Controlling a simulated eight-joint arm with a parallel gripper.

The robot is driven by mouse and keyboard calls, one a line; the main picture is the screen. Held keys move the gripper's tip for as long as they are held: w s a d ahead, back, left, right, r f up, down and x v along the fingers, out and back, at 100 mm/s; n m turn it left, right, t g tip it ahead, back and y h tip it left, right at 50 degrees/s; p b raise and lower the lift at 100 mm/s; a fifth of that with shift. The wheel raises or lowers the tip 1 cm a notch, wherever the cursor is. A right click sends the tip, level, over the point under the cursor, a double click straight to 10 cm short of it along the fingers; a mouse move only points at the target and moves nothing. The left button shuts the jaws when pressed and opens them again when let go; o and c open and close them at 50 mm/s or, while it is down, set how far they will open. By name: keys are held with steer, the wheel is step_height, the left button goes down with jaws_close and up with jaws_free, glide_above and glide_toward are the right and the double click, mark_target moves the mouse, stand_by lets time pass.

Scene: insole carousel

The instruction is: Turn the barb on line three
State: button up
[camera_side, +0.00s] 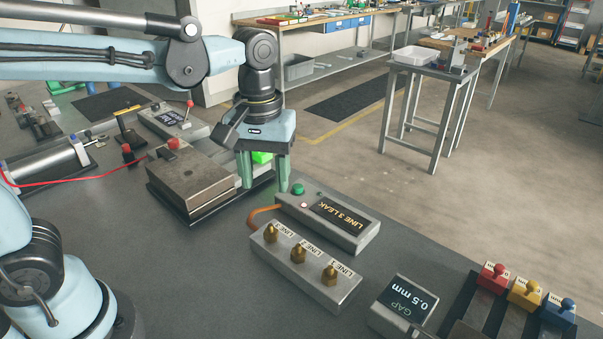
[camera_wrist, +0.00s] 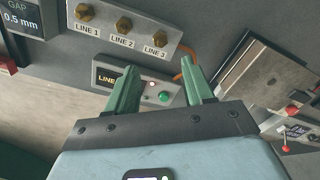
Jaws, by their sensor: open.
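A grey manifold block (camera_side: 303,279) carries three brass barbs, labelled LINE 1, LINE 2 and LINE 3. The LINE 3 barb (camera_side: 271,232) is at the left end in the side view, nearest the orange hose. In the wrist view the LINE 3 barb (camera_wrist: 160,39) is the rightmost. A display box (camera_side: 336,221) reads LINE 3 LEAK, with a green button and a small reddish light. My gripper (camera_side: 264,186) is open, its green fingers pointing down between the display box and a metal block, apart from the barb. In the wrist view the gripper (camera_wrist: 162,62) holds nothing.
The metal block (camera_side: 191,182) with a red knob stands left of my gripper. The orange hose (camera_side: 259,213) curves between manifold and display box. A GAP 0.5 mm display (camera_side: 406,301) and red, yellow and blue knobbed blocks (camera_side: 527,291) lie to the right.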

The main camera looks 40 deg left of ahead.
mark_target(270, 227)
steer(key=shift+f, duration=6.05)
steer(key=shift+c, duration=0.4)
jaws_close()
